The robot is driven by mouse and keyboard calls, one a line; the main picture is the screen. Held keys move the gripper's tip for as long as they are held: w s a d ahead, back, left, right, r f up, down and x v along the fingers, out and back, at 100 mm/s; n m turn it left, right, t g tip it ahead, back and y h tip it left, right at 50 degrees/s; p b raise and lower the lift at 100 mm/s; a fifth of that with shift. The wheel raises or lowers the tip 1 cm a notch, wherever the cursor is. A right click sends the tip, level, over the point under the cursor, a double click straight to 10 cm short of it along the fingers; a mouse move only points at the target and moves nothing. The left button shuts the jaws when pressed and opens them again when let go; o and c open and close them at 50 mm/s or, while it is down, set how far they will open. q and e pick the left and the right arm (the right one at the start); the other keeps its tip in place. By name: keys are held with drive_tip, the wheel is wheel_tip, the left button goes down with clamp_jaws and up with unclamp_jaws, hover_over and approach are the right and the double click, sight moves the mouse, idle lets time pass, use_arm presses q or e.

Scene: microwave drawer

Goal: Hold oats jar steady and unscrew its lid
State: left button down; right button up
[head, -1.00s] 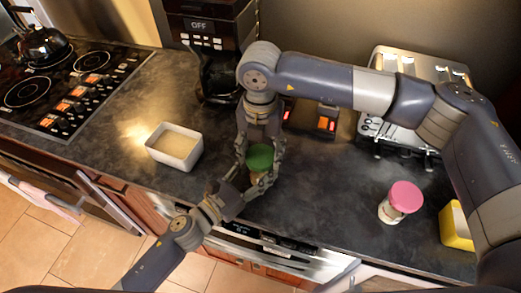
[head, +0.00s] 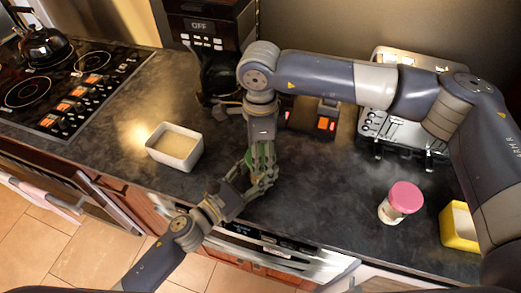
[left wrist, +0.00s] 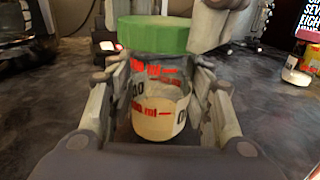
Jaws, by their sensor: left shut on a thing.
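The oats jar (left wrist: 158,105) is clear, with red measuring marks and pale contents. It stands upright in the left wrist view. My left gripper (left wrist: 160,95) is shut on its body, with a finger on each side. The green lid (left wrist: 150,34) sits on top of the jar. My right gripper (head: 262,158) comes down from above at the lid and hides most of it in the head view. One of its fingers overlaps the lid's right edge in the left wrist view. Whether both fingers press the lid I cannot tell.
A white container (head: 174,147) with pale contents stands left of the jar. A pink-lidded jar (head: 400,200) and a yellow container (head: 457,228) stand at the right. A coffee machine (head: 213,45) and a toaster (head: 395,125) are behind. The counter's front edge is close to the jar.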

use_arm(q)
drive_tip(key=shift+r, duration=0.1)
use_arm(e)
drive_tip(key=n, duration=0.5)
drive_tip(key=shift+w+n, duration=0.1)
drive_tip(key=shift+n, duration=0.3)
drive_tip(key=n, duration=1.6)
drive_tip(key=shift+r, duration=0.1)
drive_tip(key=shift+r, duration=0.1)
drive_tip(key=shift+r, duration=0.95)
